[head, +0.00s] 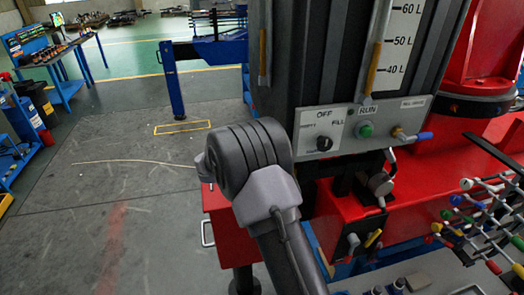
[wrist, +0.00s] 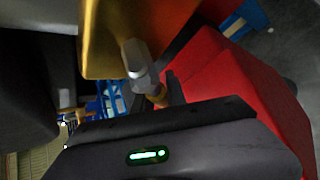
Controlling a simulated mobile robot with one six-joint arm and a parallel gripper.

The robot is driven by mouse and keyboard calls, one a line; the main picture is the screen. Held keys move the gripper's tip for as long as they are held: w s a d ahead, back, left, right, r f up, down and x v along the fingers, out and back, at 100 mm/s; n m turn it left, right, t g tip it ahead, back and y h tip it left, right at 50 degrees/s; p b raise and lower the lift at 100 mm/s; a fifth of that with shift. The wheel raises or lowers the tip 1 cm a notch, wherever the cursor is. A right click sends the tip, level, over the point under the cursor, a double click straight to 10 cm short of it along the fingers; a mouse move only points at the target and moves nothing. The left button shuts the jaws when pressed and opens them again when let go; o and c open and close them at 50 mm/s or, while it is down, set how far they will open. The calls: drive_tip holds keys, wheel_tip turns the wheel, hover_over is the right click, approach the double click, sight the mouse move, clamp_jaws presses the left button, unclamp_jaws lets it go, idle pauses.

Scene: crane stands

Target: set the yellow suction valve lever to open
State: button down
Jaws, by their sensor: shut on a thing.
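In the wrist view, my gripper (wrist: 165,97) is shut on a small yellow piece, which looks like the grip of the yellow suction valve lever (wrist: 157,94). A grey stem (wrist: 139,66) stands just above it, against a large gold-yellow body (wrist: 130,30) very close to the camera. The gripper's dark body fills the bottom of that view and hides part of the grip. In the head view, my arm bends in front of the red unit. The gripper and the held lever are hidden there, so I cannot tell the lever's setting.
A red cabinet (wrist: 235,85) stands close at the right in the wrist view. In the head view, a control panel (head: 345,128) is right of my arm, with a yellow-handled lever (head: 374,238) below it. Open floor (head: 120,190) lies to the left.

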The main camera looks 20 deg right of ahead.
drive_tip(key=s+n+g+p, duration=0.1)
drive_tip(key=p, duration=0.2)
drive_tip(key=s+g+y+p, duration=0.1)
drive_tip(key=g+p, duration=0.1)
drive_tip(key=p, duration=0.2)
drive_tip(key=shift+s+a+f+n+g, duration=0.2)
drive_tip(key=shift+s+f+n+g, duration=0.1)
drive_tip(key=shift+s+f+n, duration=0.1)
drive_tip(key=shift+s+a+f+n+g+y+p, duration=0.15)
drive_tip(key=shift+s+n+g+p, duration=0.2)
drive_tip(key=shift+s+g+p, duration=0.25)
drive_tip(key=shift+s+a+f+n+g+y+p, duration=0.1)
drive_tip(key=shift+s+f+n+g+y+p, duration=0.15)
drive_tip(key=shift+s+g+p, duration=0.4)
drive_tip(key=shift+s+a+f+n+g+y+p, duration=0.1)
drive_tip(key=shift+s+n+g+p, duration=0.3)
drive_tip(key=shift+g, duration=0.35)
drive_tip(key=shift+s, duration=0.1)
drive_tip(key=c, duration=1.3)
unclamp_jaws()
drive_tip(key=shift+s, duration=0.1)
drive_tip(key=v, duration=1.7)
drive_tip(key=shift+a+p, duration=0.15)
drive_tip(key=shift+p, duration=0.15)
